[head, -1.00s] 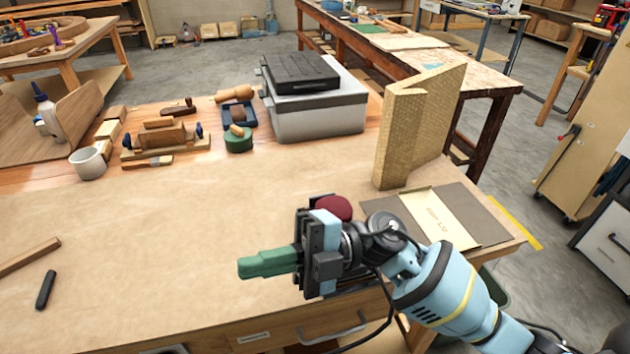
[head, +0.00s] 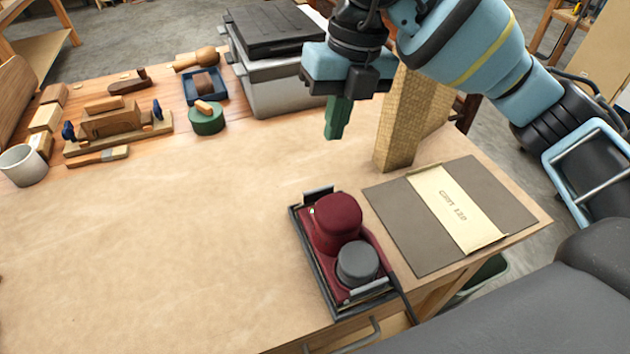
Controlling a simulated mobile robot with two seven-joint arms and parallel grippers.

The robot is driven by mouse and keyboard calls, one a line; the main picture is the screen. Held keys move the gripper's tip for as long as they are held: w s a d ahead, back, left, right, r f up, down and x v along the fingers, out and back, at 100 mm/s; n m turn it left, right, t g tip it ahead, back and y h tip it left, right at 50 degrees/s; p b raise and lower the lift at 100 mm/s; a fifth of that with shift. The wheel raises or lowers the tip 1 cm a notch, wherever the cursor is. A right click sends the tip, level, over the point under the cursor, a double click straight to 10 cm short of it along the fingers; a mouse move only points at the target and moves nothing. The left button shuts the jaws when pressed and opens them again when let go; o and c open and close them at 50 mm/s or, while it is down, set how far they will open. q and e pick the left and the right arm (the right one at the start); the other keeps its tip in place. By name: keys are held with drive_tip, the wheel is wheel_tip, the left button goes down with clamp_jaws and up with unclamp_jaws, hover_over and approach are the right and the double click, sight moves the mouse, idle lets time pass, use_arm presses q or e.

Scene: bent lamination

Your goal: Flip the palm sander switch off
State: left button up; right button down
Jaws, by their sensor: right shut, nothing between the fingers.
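The palm sander (head: 338,216) is dark red with a round top and a grey round cap (head: 357,262) at its near end. It sits in a shallow black tray (head: 322,289) near the front edge of the workbench. A tiny bright spot shows at its left side; I cannot tell whether this is the switch or how the switch is set. My right gripper (head: 334,135) has green fingers pointing down, shut and empty. It is up and behind the sander in the picture, clear of it. My left gripper is out of view.
A tan block (head: 397,130) stands upright behind the sander. A grey folder with a cream sheet (head: 458,207) lies to its right. The bench's left middle is clear.

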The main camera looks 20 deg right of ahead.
approach(319, 192)
drive_tip(key=f, duration=0.1)
drive_tip(key=s+a+f, duration=0.1)
drive_tip(key=f, duration=0.1)
drive_tip(key=a+f, duration=0.1)
drive_tip(key=f, duration=0.1)
drive_tip(key=shift+s+f, duration=0.25)
drive_tip(key=shift+s, duration=0.15)
drive_tip(key=shift+a+f, duration=0.2)
drive_tip(key=shift+f, duration=0.65)
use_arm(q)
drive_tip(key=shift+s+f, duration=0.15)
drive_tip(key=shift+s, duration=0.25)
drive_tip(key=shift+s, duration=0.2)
use_arm(e)
drive_tip(key=shift+a+f, duration=0.15)
drive_tip(key=shift+f, duration=0.15)
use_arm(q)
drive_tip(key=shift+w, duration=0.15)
